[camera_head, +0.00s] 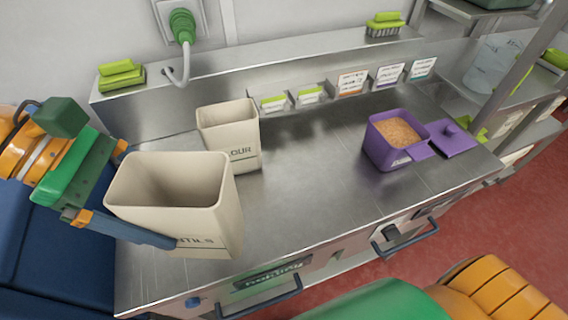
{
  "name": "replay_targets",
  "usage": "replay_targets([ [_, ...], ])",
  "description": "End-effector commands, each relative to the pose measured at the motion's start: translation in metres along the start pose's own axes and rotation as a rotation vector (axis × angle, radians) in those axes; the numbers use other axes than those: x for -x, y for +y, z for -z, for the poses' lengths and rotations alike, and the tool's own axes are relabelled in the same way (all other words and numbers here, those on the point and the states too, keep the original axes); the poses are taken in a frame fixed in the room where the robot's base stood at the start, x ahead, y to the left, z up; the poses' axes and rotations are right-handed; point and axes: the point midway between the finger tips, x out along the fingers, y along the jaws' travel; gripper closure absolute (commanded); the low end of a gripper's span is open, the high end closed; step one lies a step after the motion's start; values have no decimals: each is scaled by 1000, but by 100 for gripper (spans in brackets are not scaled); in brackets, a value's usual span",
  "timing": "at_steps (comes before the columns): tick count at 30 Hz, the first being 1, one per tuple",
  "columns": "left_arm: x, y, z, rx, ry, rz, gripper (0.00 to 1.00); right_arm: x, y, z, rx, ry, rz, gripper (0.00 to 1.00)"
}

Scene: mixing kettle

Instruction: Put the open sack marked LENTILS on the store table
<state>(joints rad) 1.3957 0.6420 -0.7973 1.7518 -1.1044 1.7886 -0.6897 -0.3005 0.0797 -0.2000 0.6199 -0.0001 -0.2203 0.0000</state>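The cream open sack marked LENTILS (190,215) is large in the left foreground. Its lettering is partly covered, and its open top faces up. My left gripper (135,195) is shut on this sack, with one blue finger across its front; the other finger is mostly hidden behind it. The sack overlaps the left part of a steel table (310,190); whether its base touches the top I cannot tell. A label on the table's front (270,276) is hard to read. My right arm shows at the bottom right, but its fingers are out of view.
A second cream sack, its lettering ending in "OUR" (232,138), stands just behind the LENTILS sack. A purple box of orange grains (385,150) and a purple lid (450,140) are at the right. Green brushes (122,75) sit on the back ledge. The table's middle is clear.

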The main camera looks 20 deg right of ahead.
Motion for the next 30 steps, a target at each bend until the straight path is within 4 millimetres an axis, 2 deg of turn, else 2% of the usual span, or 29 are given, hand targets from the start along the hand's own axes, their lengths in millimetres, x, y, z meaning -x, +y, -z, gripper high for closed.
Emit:
replay_targets([
  [1,-4,-1,-1,53,1,-49,100,-12,0,-1,0,0,0,50],
  [5,1,-2,-13,209,2,-165,100,-21,0,-2,0,0,0,50],
  [11,6,-3,-20,295,2,-218,100,-22,0,-2,0,0,0,50],
  [14,9,0,-15,301,1,-217,100,-18,0,-2,0,0,0,50],
  [17,16,11,9,309,-1,-214,100,-8,0,-1,0,0,0,50],
  [22,28,36,64,312,-1,-211,100,15,1,2,0,0,-1,50],
  [24,19,43,89,311,1,-209,100,18,1,2,0,1,-1,50],
  [27,10,51,115,307,1,-211,100,23,1,2,0,1,-1,50],
  [30,5,56,129,302,1,-212,100,25,1,3,0,1,-1,50],
])
